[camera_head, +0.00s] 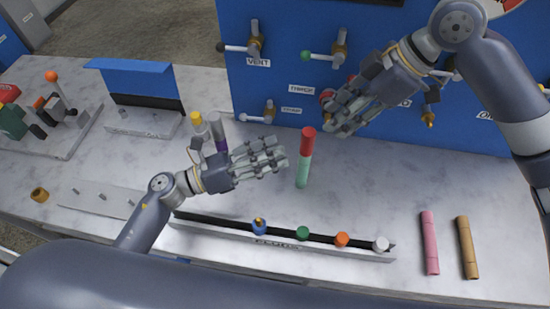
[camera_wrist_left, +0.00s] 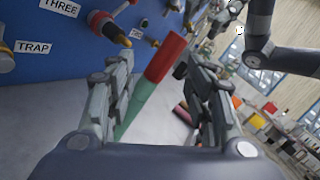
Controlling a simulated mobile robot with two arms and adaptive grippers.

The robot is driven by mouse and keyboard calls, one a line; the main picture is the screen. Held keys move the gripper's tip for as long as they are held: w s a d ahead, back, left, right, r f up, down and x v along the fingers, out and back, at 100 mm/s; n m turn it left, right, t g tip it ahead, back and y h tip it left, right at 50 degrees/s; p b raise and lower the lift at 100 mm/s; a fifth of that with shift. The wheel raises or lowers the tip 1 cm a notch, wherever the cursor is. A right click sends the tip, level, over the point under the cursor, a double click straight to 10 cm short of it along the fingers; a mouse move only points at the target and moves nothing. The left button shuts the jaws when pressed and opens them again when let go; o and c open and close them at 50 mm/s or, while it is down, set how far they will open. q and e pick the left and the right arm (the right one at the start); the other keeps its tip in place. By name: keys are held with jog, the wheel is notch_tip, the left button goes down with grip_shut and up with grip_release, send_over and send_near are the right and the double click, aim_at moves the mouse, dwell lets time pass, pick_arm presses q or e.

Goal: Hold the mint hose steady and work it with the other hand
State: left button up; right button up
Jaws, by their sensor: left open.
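The mint hose (camera_head: 302,173) has a red upper end (camera_head: 308,141) and stands out near the middle of the head view, roughly upright and slightly tilted. I cannot tell what supports it. My left gripper (camera_head: 284,155) is open just left of the hose, fingers pointing at it. In the left wrist view the red end (camera_wrist_left: 166,58) shows between the open fingers (camera_wrist_left: 158,80), and the mint part (camera_wrist_left: 137,108) runs down partly behind the left-hand finger. My right gripper (camera_head: 338,120) is above and right of the hose, apart from it, in front of the blue panel; its finger opening is unclear.
The blue panel (camera_head: 270,85) with valves and labels stands behind. A rack (camera_head: 190,222) with several coloured caps lies in front. Pink (camera_head: 430,242) and tan (camera_head: 467,246) hoses lie at right. The marble counter (camera_head: 370,190) is clear between.

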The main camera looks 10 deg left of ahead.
pick_arm(q)
notch_tip(320, 180, down, 2)
jog(key=d+m+y, duration=0.1)
jog(key=m+y, duration=0.1)
jog(key=m, duration=0.3)
send_near(298, 171)
jog(key=x, duration=0.4)
jog(key=shift+w+f, duration=0.1)
jog(key=shift+f, duration=0.25)
jog(key=shift+m, duration=0.3)
jog(key=x, duration=0.7)
jog(key=shift+d+r, duration=0.1)
jog(key=shift+r, duration=0.2)
jog(key=shift+c, duration=0.3)
